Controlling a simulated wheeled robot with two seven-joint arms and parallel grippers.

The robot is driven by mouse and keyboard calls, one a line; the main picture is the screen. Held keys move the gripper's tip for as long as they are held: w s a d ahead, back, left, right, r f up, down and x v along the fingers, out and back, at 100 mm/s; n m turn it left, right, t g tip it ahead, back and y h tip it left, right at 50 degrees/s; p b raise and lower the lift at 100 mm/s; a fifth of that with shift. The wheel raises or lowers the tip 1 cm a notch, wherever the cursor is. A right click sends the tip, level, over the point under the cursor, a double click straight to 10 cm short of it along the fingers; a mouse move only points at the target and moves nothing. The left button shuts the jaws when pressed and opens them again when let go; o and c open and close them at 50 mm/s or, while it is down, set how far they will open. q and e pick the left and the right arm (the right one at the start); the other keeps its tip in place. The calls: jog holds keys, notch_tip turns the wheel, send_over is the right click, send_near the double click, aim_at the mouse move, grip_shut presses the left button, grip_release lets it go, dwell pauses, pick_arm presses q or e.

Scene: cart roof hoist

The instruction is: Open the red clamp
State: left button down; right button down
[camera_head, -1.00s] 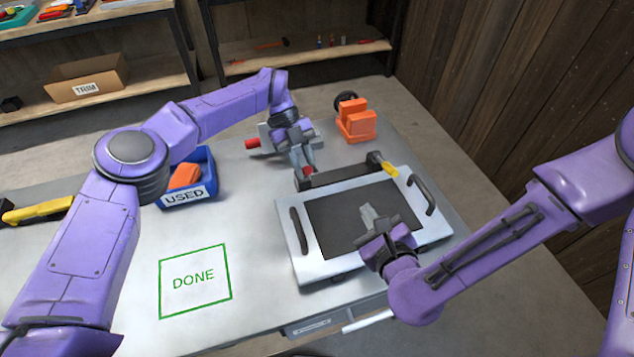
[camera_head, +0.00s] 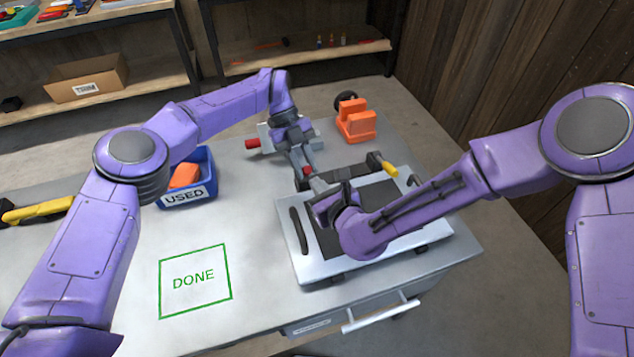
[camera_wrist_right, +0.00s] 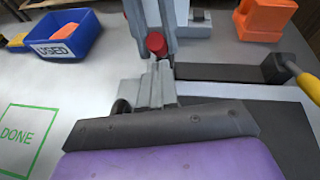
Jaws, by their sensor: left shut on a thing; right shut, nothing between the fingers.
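The red clamp's handle (camera_head: 307,170) stands at the back left corner of a white framed plate (camera_head: 296,262) with a dark panel. It also shows as a red round-ended handle in the right wrist view (camera_wrist_right: 156,43). My left gripper (camera_head: 305,167) comes from behind and is shut on the red handle. My right gripper (camera_head: 318,184) is shut and empty, just in front of the handle. Its grey fingers show in the wrist view (camera_wrist_right: 158,78), close to the red handle; whether they touch is unclear. The clamp's base is mostly hidden by the grippers.
A dark bar (camera_head: 350,174) runs along the plate's back edge to a yellow-handled clamp (camera_head: 383,165). An orange block (camera_head: 356,121) stands behind. A grey device with a red knob (camera_head: 253,144) and a blue USED bin (camera_head: 205,176) are left. The DONE square (camera_head: 195,281) is empty.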

jog(key=shift+w+a+r, duration=0.2)
jog(key=shift+w+a, duration=0.05)
jog(key=shift+w, duration=0.1)
pick_arm(q)
jog(key=shift+s+d, duration=0.15)
pick_arm(e)
jog(key=shift+w+a+r, duration=0.15)
jog(key=shift+w+r, duration=0.45)
jog(key=shift+r, duration=0.05)
pick_arm(q)
jog(key=c, duration=0.9)
grip_release()
jog(key=shift+c, duration=0.2)
pick_arm(e)
jog(key=shift+a, duration=0.1)
pick_arm(q)
jog(key=shift+o, duration=0.3)
pick_arm(e)
jog(key=shift+f, duration=0.15)
